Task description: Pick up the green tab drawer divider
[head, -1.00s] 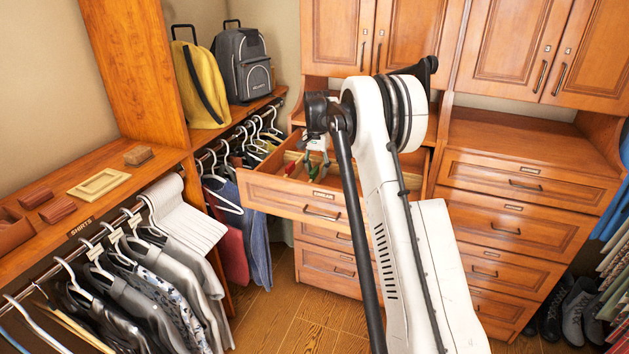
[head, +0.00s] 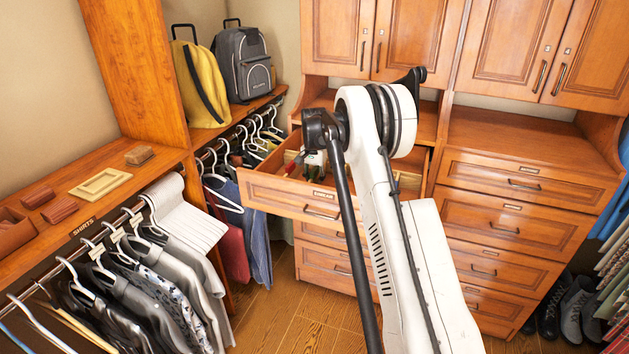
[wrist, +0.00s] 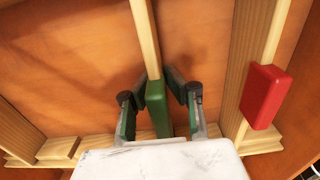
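The green tab drawer divider (wrist: 157,108) is a light wooden slat with a green block at its near end. In the wrist view it runs away from me down the middle of the open drawer. My gripper (wrist: 158,85) is open, with one finger on each side of the green tab. Small gaps seem to show between the fingers and the divider. In the head view my gripper (head: 316,160) is down in the open top drawer (head: 300,199). The green tab is mostly hidden there by my gripper and arm.
A divider with a red tab (wrist: 265,95) stands to the right in the wrist view. Another wooden slat (wrist: 30,120) lies to the left. The drawer's front and side walls surround my gripper. Hanging clothes (head: 256,235) are just left of the drawer.

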